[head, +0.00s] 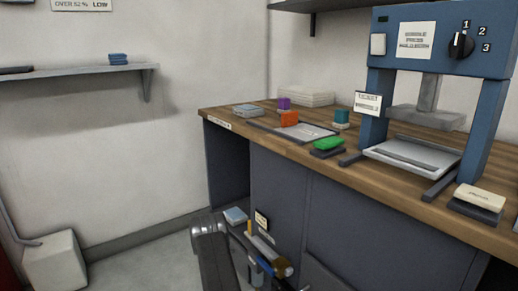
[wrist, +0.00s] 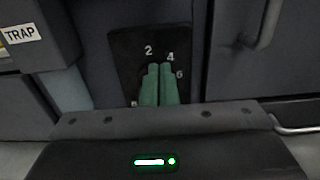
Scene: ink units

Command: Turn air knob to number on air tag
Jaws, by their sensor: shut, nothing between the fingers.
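In the wrist view my gripper (wrist: 159,70) shows as two green fingers, pressed together and empty. They stand in front of a black dial plate (wrist: 124,50) with white numbers; 2, 4 and 6 are readable, and a mark at the lower left is partly covered. The air knob is not seen; the fingers cover the middle of the plate. I cannot tell whether they touch it. In the head view my dark arm (head: 214,250) reaches down at the bench front. A small tag (head: 262,219) stands beside it, its writing too small to read.
A box labelled TRAP (wrist: 30,35) is left of the plate, and a curved handle (wrist: 266,25) is at the right. The wooden bench (head: 350,185) carries a blue press (head: 385,75) with its own 1-2-3 knob (head: 460,45), a tray (head: 305,131) and coloured blocks.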

